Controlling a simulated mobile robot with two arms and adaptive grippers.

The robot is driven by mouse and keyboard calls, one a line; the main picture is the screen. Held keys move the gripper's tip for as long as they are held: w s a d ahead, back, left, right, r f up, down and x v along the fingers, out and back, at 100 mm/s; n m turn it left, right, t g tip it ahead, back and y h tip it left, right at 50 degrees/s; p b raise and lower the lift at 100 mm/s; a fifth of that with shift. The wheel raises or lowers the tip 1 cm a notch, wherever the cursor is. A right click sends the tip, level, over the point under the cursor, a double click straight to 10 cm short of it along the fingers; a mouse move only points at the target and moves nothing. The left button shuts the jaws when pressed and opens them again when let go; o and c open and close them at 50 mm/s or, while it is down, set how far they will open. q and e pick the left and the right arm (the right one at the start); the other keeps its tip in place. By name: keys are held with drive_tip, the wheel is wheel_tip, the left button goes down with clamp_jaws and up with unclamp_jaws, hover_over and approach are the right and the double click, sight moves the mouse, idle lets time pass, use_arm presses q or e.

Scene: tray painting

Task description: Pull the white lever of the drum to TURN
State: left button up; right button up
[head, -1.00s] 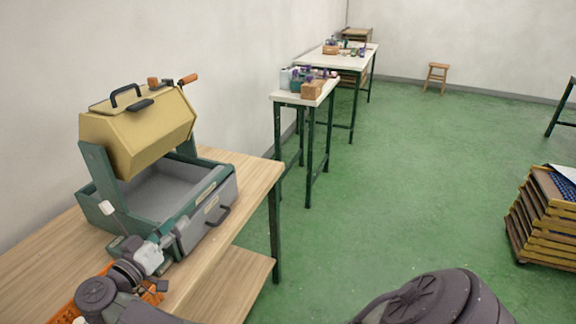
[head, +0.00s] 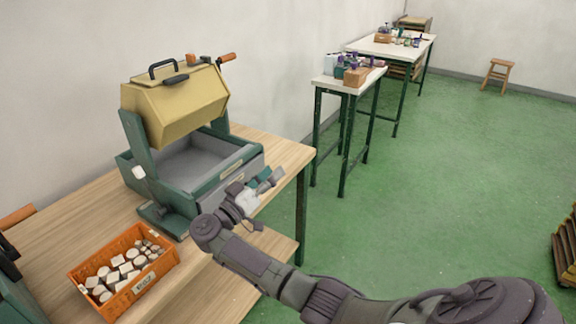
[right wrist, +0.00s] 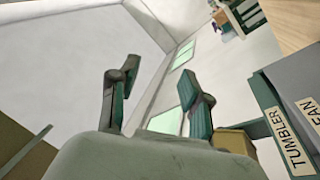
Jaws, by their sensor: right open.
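The drum (head: 172,105) is a tan, many-sided barrel with a black handle on top. It hangs between green posts (head: 137,142) over a grey tray with a green rim (head: 213,178). A small white piece (head: 138,172), which looks like the white lever's knob, sits low on the near post. No TURN mark is readable. My right gripper (head: 270,180) is in front of the tray unit, near its right end, apart from the white piece. Its two spread fingers (right wrist: 158,92) show in the right wrist view with nothing between them. My left gripper is not in view.
An orange crate (head: 84,287) of pale pieces stands on the wooden table (head: 58,232), in front of the drum. In the right wrist view a TUMBLER label (right wrist: 286,140) is at right. White tables (head: 345,84) with bottles stand beyond. Green floor is open at right.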

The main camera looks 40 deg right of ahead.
drive_tip(key=shift+g+h, duration=0.5)
drive_tip(key=shift+h, duration=0.1)
drive_tip(key=shift+s+d+r, duration=0.15)
drive_tip(key=shift+d+r, duration=0.1)
drive_tip(key=shift+d, duration=0.5)
drive_tip(key=shift+s+d+r, duration=0.2)
drive_tip(key=shift+d+r, duration=0.05)
drive_tip(key=shift+d, duration=0.55)
drive_tip(key=shift+s+d+r, duration=0.15)
drive_tip(key=shift+d+r, duration=0.1)
drive_tip(key=shift+d, duration=0.5)
